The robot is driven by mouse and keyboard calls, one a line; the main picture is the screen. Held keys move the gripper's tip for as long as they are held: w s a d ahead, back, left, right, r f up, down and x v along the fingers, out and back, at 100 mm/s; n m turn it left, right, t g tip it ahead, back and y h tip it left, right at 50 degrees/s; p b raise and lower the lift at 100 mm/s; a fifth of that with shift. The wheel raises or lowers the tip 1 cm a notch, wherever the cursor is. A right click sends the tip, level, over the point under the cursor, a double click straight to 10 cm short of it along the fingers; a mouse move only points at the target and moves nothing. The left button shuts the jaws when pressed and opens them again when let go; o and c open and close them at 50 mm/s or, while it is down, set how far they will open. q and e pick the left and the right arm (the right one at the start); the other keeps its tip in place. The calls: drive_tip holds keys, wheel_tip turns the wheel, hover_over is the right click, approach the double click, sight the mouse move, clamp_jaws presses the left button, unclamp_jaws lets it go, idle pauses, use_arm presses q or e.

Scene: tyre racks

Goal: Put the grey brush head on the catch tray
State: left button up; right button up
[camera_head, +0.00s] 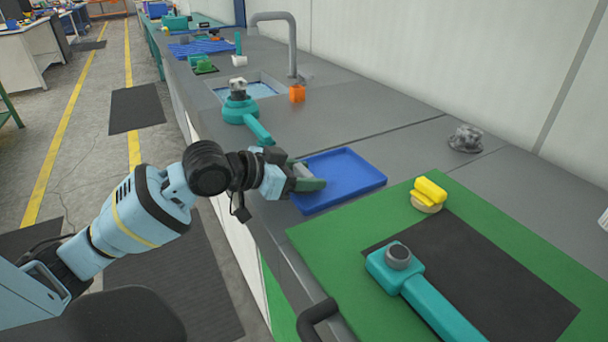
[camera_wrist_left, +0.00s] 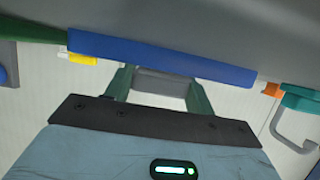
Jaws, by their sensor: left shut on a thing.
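The blue catch tray (camera_head: 350,172) lies flat on the grey counter, in front of my left arm's reach. My left gripper (camera_head: 306,178), with green fingers, is shut on the light grey brush head (camera_head: 303,169) at the tray's left edge. In the left wrist view the brush head (camera_wrist_left: 163,83) spans between the two fingers of the left gripper (camera_wrist_left: 160,88), with the blue tray (camera_wrist_left: 170,58) just beyond it. I cannot tell whether the brush head touches the tray. My right gripper is not in view.
A green mat (camera_head: 330,238) with a teal tool (camera_head: 430,300) and a yellow-topped brush (camera_head: 429,193) is right of the tray. A grey crumpled pad (camera_head: 465,138) lies behind.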

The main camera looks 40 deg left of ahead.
use_arm(q)
drive_tip(key=shift+f, duration=0.1)
drive_tip(key=o, duration=1)
drive_tip(key=shift+o, duration=0.2)
drive_tip(key=shift+r, duration=0.2)
drive_tip(key=shift+s+a, duration=0.15)
drive_tip(key=shift+s, duration=0.15)
drive_tip(key=v, duration=1.1)
drive_tip(key=shift+p, duration=0.4)
